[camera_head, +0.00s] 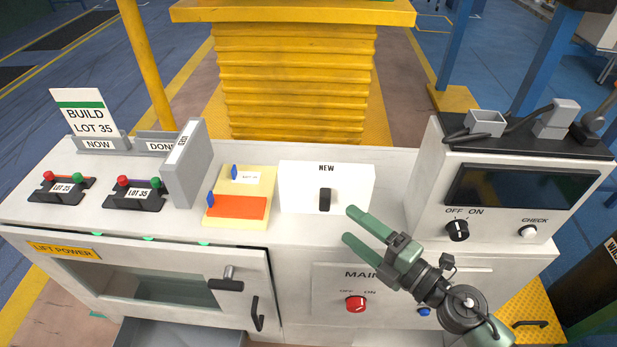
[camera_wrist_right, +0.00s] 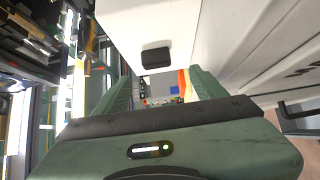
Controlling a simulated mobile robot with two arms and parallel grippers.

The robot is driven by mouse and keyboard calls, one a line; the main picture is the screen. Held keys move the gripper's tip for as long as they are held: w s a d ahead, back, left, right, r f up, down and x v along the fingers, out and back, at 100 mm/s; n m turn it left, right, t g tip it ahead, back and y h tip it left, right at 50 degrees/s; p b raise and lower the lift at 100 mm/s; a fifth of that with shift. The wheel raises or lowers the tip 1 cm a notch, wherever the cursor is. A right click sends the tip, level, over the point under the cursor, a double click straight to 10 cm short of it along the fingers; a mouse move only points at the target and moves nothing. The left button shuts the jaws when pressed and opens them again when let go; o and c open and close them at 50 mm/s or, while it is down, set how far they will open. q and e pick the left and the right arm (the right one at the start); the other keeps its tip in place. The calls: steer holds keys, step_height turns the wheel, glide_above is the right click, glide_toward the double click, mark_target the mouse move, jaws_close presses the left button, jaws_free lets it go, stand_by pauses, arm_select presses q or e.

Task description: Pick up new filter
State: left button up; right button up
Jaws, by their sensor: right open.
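The new filter is a white box (camera_head: 345,185) marked NEW, with a black upright handle (camera_head: 325,199) on its face. It stands on the white worktop, right of a yellow and orange board. My right gripper (camera_head: 350,225) is open and empty, its green fingers pointing left, just to the lower right of the handle. In the right wrist view the white box (camera_wrist_right: 135,22) and its black handle (camera_wrist_right: 156,58) show ahead, beyond the open fingers (camera_wrist_right: 160,88). The fingers appear apart from the handle. My left gripper is out of view.
The yellow board (camera_head: 258,184) lies left of the box. A grey upright panel (camera_head: 187,165) and two LOT 35 units (camera_head: 135,194) stand further left. A cabinet with a dark screen (camera_head: 520,186) stands to the right. Below are a red MAIN knob (camera_head: 356,304) and a windowed door (camera_head: 140,285).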

mark_target(328, 206)
steer(key=shift+w+a+r+p, duration=0.3)
steer(key=shift+w+a+p, duration=0.15)
steer(key=shift+w+a, duration=0.25)
steer(key=x, duration=0.4)
steer(key=shift+p, duration=0.35)
steer(key=shift+w+a, duration=0.3)
steer(key=shift+f, duration=0.1)
steer(key=c, duration=1.4)
jaws_close()
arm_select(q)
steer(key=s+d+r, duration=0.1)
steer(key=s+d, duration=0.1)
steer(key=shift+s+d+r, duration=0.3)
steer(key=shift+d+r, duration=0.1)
